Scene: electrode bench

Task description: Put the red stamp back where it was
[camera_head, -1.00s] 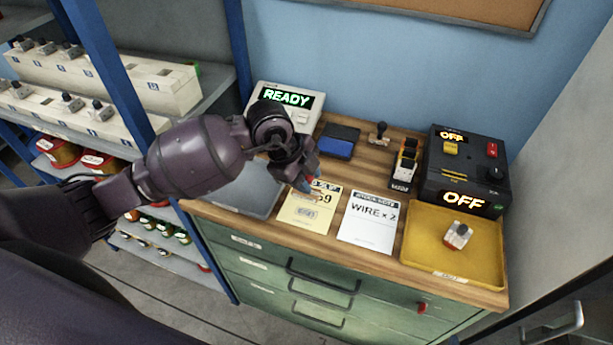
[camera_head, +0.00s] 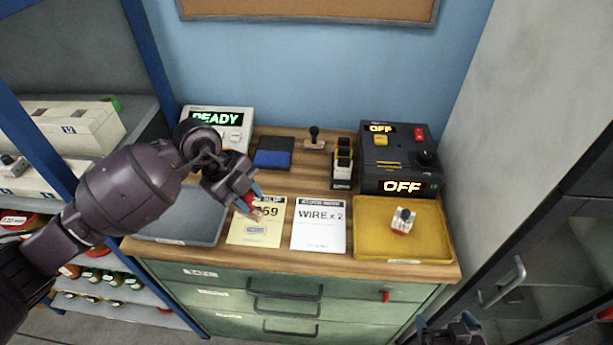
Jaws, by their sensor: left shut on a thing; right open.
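My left gripper (camera_head: 250,200) is over the top left part of the yellow card (camera_head: 252,232) on the wooden bench top. It is shut on a small red thing (camera_head: 243,207), which looks like the red stamp; the fingers hide most of it. I cannot tell whether it touches the card. A black-handled stamp (camera_head: 314,139) with a wooden base stands at the back, right of the blue ink pad (camera_head: 274,153). My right gripper (camera_head: 449,332) shows only partly at the bottom edge, low in front of the cabinet, open and away from the bench things.
A white sheet (camera_head: 318,228) lies right of the card. A yellow tray (camera_head: 375,215) holds a small white part with a dark knob (camera_head: 403,220). A black stamp rack (camera_head: 342,165) and a black box reading OFF (camera_head: 395,160) stand behind. A grey tray (camera_head: 190,222) is left.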

